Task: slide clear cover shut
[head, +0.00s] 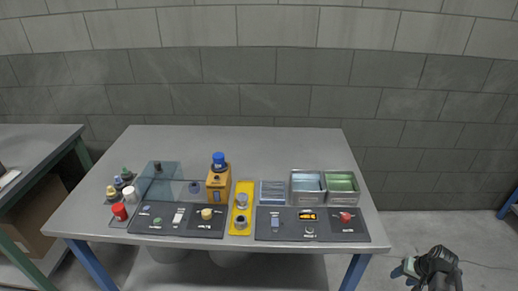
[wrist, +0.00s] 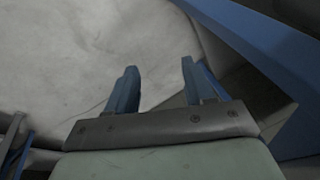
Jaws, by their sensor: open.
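The clear cover (head: 161,177) is a see-through bluish pane at the left of the table, with a small dark knob at its top. It stands beside a flat, dark-edged area behind the left black panel (head: 176,221). Whether it is tilted or flat is hard to tell at this size. My gripper (head: 402,270) is off the table's right front corner, low over the floor and far from the cover. In the wrist view my gripper (wrist: 160,74) shows two blue fingers, apart and empty. The cover is not in the wrist view.
An orange box with a blue knob (head: 218,160) and a yellow strip (head: 241,208) stand right of the cover. A right black panel (head: 312,224) and metal bins (head: 307,186) lie farther right. A red knob (head: 119,211) sits at left. The table's back (head: 240,141) is clear.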

